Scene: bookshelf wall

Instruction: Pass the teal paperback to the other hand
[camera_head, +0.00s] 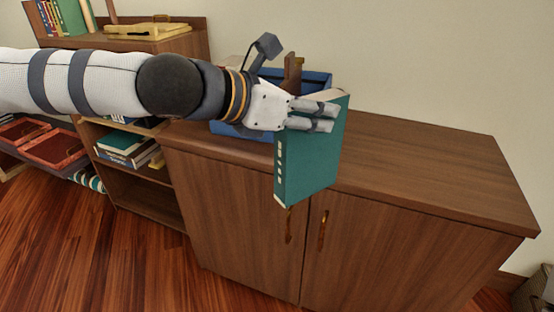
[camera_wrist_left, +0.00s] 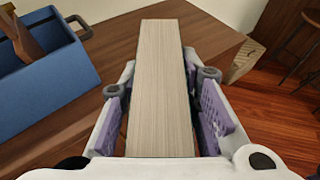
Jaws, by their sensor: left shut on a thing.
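The teal paperback (camera_head: 307,165) is held upright in front of the cabinet top in the head view, its spine with white marks facing left. My left gripper (camera_head: 325,117) comes in from the left and is shut on its upper part. In the left wrist view the book's pale page edges (camera_wrist_left: 163,90) stand between the two purple-padded fingers of my left gripper (camera_wrist_left: 162,112). My right gripper is in neither view.
A wooden cabinet (camera_head: 430,170) with a mostly bare top stands below and behind the book. A blue box (camera_head: 228,129) holding a brown item (camera_head: 292,74) sits on it, behind my gripper. A low bookshelf (camera_head: 140,190) with books is at left.

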